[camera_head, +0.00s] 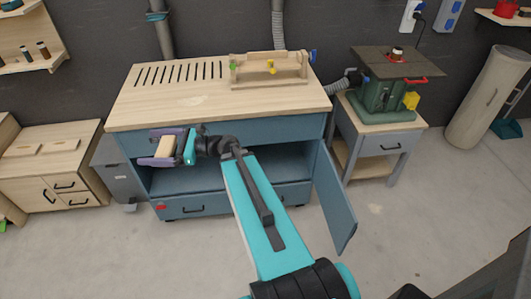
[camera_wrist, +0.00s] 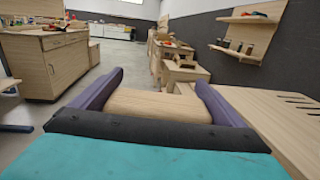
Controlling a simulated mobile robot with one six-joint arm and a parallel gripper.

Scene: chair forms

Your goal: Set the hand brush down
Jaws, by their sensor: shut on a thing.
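My gripper (camera_head: 165,148) is shut on the hand brush (camera_head: 165,147), whose pale wooden body shows between the purple fingers. In the wrist view the brush (camera_wrist: 152,104) lies between the two fingers of my gripper (camera_wrist: 152,92); its bristles are not visible. In the head view, my gripper is in front of the left part of the blue workbench (camera_head: 225,131), below the level of its wooden top and near its open shelf. I cannot tell how far it is from the bench front.
The bench's right door (camera_head: 335,200) stands open. A wooden fixture (camera_head: 268,68) is at the back of the bench top, whose front left is bare. A side table (camera_head: 370,140) with a green machine (camera_head: 385,95) stands right; a low wooden cabinet (camera_head: 50,165) stands left.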

